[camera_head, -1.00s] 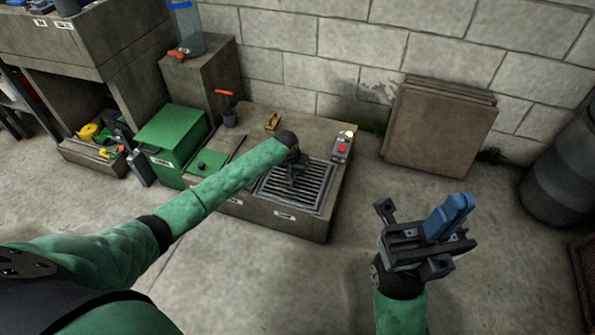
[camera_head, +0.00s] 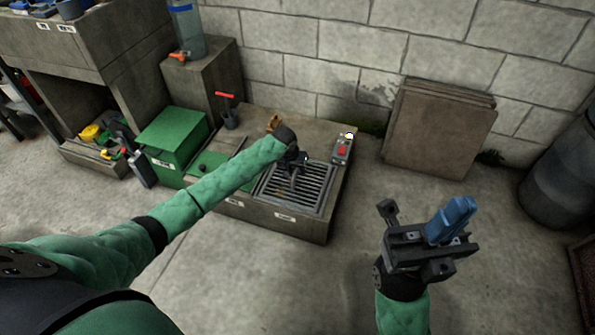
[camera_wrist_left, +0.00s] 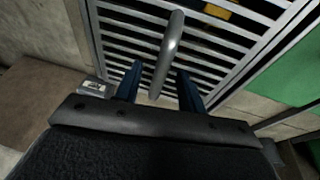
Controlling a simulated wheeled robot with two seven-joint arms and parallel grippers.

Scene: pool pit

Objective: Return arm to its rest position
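My left gripper (camera_head: 292,172) is over the metal floor grate (camera_head: 318,201) on the low concrete block, seen in the head view. In the left wrist view its two blue fingers (camera_wrist_left: 159,86) are apart. A curved grey metal handle (camera_wrist_left: 171,48) shows between them, with visible gaps on both sides. The grate bars (camera_wrist_left: 225,33) lie beyond. My right gripper (camera_head: 452,218) is raised over open floor at the right of the head view. Its blue fingers are close together, with nothing seen held between them.
A small box with a red button (camera_head: 342,150) stands at the block's right edge. Flat slabs (camera_head: 440,130) lean on the wall. Floor between block and right gripper is clear.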

